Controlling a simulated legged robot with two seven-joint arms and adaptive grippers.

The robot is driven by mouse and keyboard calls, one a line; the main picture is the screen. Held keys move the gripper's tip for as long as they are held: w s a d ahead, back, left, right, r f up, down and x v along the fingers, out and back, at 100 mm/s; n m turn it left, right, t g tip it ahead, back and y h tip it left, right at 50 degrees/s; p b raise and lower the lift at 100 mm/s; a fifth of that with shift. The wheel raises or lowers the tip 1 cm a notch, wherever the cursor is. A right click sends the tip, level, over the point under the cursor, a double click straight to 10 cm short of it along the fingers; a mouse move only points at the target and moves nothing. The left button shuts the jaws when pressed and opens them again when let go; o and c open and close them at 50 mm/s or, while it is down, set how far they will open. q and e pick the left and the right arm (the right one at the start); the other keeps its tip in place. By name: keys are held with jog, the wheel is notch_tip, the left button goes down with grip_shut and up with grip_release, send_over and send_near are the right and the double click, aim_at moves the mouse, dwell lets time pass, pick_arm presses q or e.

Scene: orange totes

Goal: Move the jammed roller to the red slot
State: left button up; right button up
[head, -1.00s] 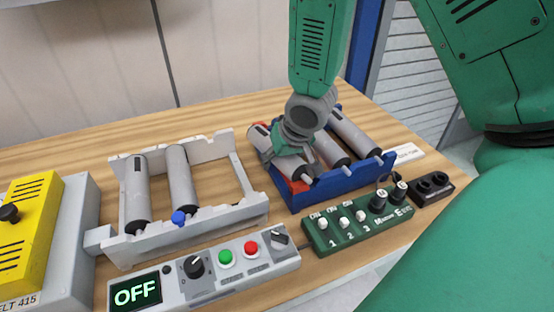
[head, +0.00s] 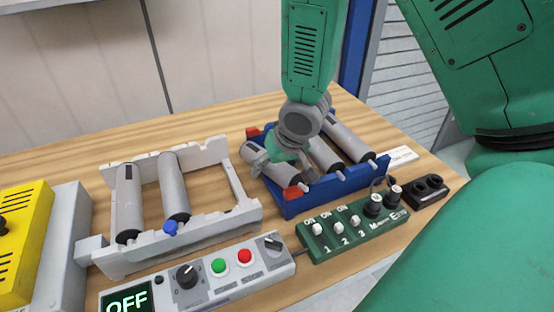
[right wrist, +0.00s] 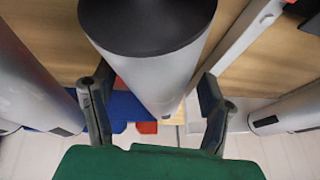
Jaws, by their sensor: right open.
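A grey roller (head: 265,163) with dark ends lies at the left side of the blue rack (head: 330,187), by the red slot's markers (head: 292,192). It lies askew to the other rollers, its near end right of the near red marker. My right gripper (head: 286,160) is over this roller. In the right wrist view the roller (right wrist: 155,75) is between the spread fingers (right wrist: 155,108), with gaps at both sides. Whether it is seated is hidden. The white frame (head: 190,238) holds two rollers, with an open bay at its right. My left gripper is not in view.
Two more rollers (head: 347,137) lie in the blue rack, close to my right gripper. A control box (head: 200,272) reading OFF and a green switch box (head: 352,226) stand in front. A yellow-topped unit (head: 20,235) is at left. Bare table lies behind the racks.

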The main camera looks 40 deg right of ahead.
jog(key=v, duration=1)
jog(key=shift+w, duration=0.1)
jog(key=shift+v, duration=0.85)
